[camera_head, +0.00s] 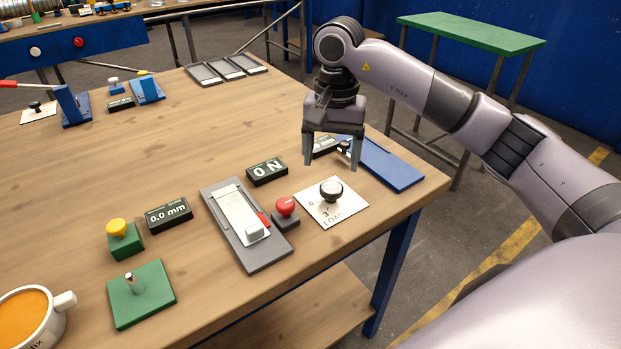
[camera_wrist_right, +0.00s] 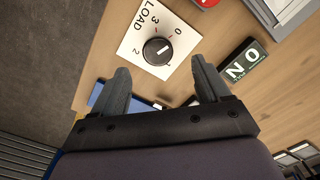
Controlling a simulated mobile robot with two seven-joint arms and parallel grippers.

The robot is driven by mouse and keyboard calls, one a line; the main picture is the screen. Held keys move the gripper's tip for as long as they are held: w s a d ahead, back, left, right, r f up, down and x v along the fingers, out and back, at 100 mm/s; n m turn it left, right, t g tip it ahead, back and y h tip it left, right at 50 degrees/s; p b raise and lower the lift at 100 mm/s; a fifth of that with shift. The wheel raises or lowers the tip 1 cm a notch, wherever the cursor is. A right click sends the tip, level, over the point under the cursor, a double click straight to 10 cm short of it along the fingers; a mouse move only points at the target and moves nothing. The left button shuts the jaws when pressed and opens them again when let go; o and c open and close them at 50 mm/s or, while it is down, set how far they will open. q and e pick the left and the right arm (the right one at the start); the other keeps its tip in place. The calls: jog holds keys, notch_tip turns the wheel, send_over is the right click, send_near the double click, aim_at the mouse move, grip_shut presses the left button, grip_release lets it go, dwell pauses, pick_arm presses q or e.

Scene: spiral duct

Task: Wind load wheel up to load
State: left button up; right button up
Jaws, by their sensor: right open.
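The load wheel is a round black knob (camera_head: 331,189) on a white square plate (camera_head: 350,212) marked LOAD, with figures around the knob. In the right wrist view the knob (camera_wrist_right: 157,50) has a white pointer line, and its plate (camera_wrist_right: 130,44) shows 0, 2 and 3. My right gripper (camera_head: 332,166) is open and empty, pointing down above the table just behind the knob in the head view. In the wrist view the knob lies beyond the fingertips, between their lines, apart from them. A black display (camera_head: 267,171) reads 0 N. My left gripper is out of view.
A red button (camera_head: 285,206) stands close left of the plate. Beyond it is a grey slide fixture (camera_head: 225,207). A blue plate (camera_head: 392,168) lies to the right, near the table edge. A display reading 0.0 mm (camera_head: 169,214) and a yellow button (camera_head: 118,228) stand left.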

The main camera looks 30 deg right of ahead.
aim_at(332, 187)
jog(key=shift+d, duration=0.2)
notch_tip(332, 187, down, 7)
jog(key=shift+r+p, duration=0.1)
jog(key=shift+p, duration=0.2)
jog(key=c, duration=1)
jog(key=shift+c, duration=0.2)
jog(key=shift+m, duration=0.3)
